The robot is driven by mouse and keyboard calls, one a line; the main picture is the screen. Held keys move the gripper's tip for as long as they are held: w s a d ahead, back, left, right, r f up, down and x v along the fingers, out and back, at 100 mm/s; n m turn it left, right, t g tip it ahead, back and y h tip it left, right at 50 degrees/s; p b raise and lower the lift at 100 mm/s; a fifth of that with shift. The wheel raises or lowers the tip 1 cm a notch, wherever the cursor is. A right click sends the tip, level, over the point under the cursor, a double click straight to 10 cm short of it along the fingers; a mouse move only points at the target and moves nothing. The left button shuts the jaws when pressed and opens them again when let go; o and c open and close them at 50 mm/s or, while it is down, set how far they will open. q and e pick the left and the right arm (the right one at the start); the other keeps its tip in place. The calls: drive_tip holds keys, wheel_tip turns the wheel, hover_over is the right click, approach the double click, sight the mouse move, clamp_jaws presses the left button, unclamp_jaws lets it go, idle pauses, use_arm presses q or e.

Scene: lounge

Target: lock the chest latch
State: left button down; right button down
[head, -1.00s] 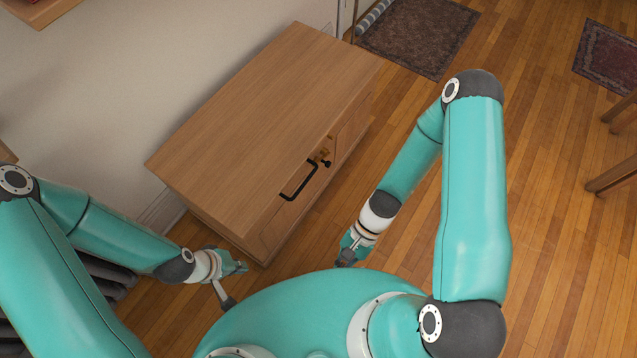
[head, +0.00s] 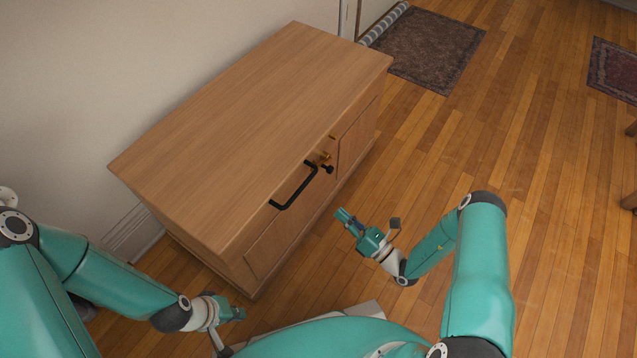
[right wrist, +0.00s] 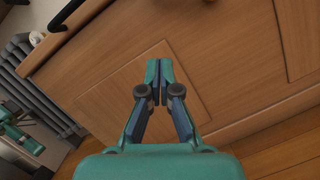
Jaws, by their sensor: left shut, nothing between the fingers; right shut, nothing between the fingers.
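The wooden chest (head: 240,120) stands against the wall with its lid down. Its front edge bears a black bar handle (head: 293,188) and, just beyond it, a small brass latch (head: 326,156) with a dark knob (head: 328,169) beside it. The latch is too small to tell its setting. My right gripper (head: 342,214) is shut and empty, in front of the chest and apart from the latch. In the right wrist view its closed fingertips (right wrist: 159,68) point at the chest's front panel (right wrist: 130,95). My left gripper (head: 241,313) is shut and empty by the chest's near corner.
Open wooden floor (head: 510,150) lies right of the chest. A dark rug (head: 430,47) lies beyond its far end, and a reddish rug (head: 615,68) is at the far right. A grey radiator (right wrist: 32,85) shows left in the right wrist view.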

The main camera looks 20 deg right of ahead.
drive_tip(key=shift+a, duration=0.1)
drive_tip(key=b+x, duration=0.2)
drive_tip(key=x, duration=0.7)
drive_tip(key=shift+w+a, duration=0.15)
drive_tip(key=shift+a, duration=0.05)
drive_tip(key=r, duration=0.1)
drive_tip(key=w+d+r, duration=0.1)
drive_tip(key=r, duration=0.1)
drive_tip(key=shift+w, duration=0.25)
drive_tip(key=shift+w+d+r+b, duration=0.1)
drive_tip(key=shift+d+r+b, duration=0.2)
drive_tip(key=shift+r, duration=0.1)
drive_tip(key=shift+a, duration=0.3)
drive_tip(key=shift+d, duration=0.15)
drive_tip(key=shift+d+r+m+p, duration=0.1)
drive_tip(key=shift+r+m+p, duration=0.2)
drive_tip(key=shift+m, duration=0.1)
